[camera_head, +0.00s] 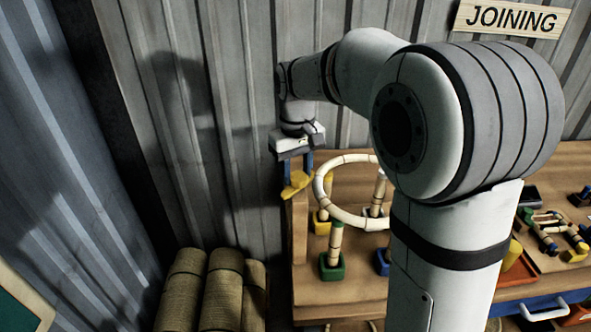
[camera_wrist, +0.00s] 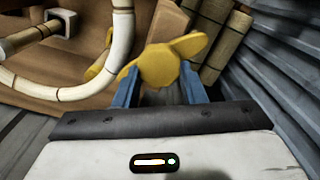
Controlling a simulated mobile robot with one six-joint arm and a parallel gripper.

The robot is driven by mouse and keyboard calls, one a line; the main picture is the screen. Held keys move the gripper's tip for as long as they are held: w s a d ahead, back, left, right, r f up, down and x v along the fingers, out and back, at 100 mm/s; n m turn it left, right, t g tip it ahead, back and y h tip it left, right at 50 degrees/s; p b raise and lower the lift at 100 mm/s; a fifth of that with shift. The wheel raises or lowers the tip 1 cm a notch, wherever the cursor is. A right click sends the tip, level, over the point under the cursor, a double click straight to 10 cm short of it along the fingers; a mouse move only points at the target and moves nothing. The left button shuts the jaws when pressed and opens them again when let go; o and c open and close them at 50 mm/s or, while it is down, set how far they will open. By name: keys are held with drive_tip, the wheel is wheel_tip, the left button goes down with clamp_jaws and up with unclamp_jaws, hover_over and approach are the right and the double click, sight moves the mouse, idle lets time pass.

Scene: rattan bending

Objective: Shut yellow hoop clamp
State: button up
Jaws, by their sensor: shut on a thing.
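A yellow lobed piece (camera_head: 295,186), which looks like the handle of the yellow hoop clamp, is at the left end of the bench by a wooden upright. In the wrist view the yellow piece (camera_wrist: 163,66) sits between the blue fingers of my gripper (camera_wrist: 160,88). My gripper (camera_head: 297,168) is shut on it from above. A pale rattan hoop (camera_head: 325,206) lies just right of it, resting over upright rattan posts. The hoop (camera_wrist: 72,92) shows at the left of the wrist view. Whether the clamp touches the hoop is hidden.
Posts stand in a green base (camera_head: 332,268), a blue base (camera_head: 381,263) and a yellow base (camera_head: 321,224). Rattan rolls (camera_head: 222,288) stand on the floor left of the bench (camera_head: 340,300). Corrugated walls are close behind and left. Small coloured jigs (camera_head: 551,240) lie at right.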

sight(299, 174)
drive_tip(key=m, duration=0.4)
drive_tip(key=shift+d+m, duration=0.15)
drive_tip(key=shift+m, duration=0.15)
drive_tip(key=shift+d+m, duration=0.15)
drive_tip(key=shift+m, duration=2.15)
drive_tip(key=o, duration=1)
drive_tip(key=shift+r, duration=0.1)
wheel_tip(299, 174, up, 8)
drive_tip(key=shift+f+b, duration=0.15)
drive_tip(key=shift+b, duration=0.2)
